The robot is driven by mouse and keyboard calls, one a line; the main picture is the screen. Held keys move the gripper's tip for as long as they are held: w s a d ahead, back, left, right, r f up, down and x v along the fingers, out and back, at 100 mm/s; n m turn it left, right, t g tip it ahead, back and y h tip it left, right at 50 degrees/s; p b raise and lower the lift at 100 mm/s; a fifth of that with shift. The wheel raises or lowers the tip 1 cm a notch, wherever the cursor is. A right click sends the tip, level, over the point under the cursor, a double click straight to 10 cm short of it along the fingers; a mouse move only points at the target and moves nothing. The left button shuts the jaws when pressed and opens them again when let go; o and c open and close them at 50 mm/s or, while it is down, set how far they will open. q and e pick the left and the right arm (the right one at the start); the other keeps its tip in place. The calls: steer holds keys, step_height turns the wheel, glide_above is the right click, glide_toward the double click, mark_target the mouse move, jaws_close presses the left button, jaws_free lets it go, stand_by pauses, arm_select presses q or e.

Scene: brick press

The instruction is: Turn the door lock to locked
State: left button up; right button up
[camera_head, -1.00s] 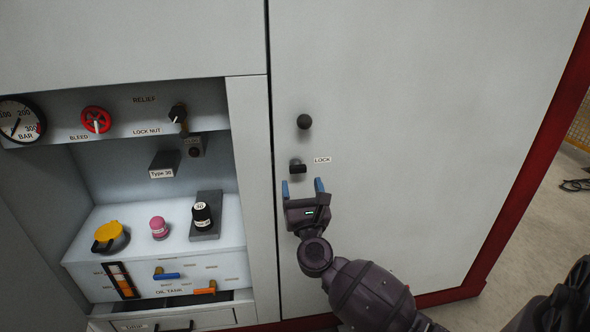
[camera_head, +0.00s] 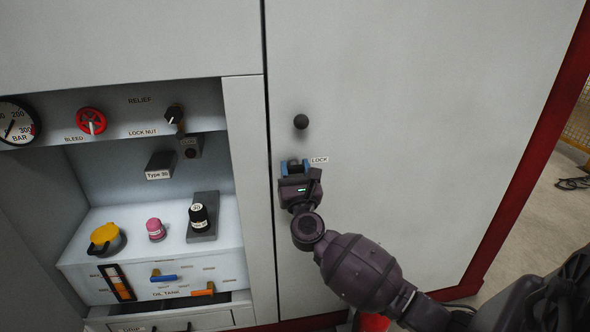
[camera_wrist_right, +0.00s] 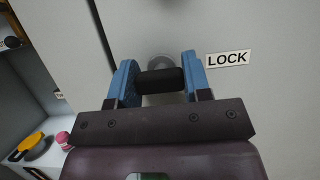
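The door lock (camera_head: 294,165) is a small dark knob on the grey door, just left of the "LOCK" label (camera_head: 319,160). In the right wrist view its black bar handle (camera_wrist_right: 160,81) lies level, with a round silver base (camera_wrist_right: 160,62) behind it. My right gripper (camera_head: 294,168) is at the lock, its blue fingertips on either side of the handle. In the right wrist view the right gripper (camera_wrist_right: 160,80) is closed onto the two ends of the bar. My left gripper is not in view.
A round black door knob (camera_head: 301,122) sticks out just above the lock. Left of the door seam is a recess with a red bleed wheel (camera_head: 91,121), a lock nut knob (camera_head: 174,115), a yellow cap (camera_head: 104,235) and small bottles. The door to the right is clear.

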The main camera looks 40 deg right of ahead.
steer(key=c, duration=0.3)
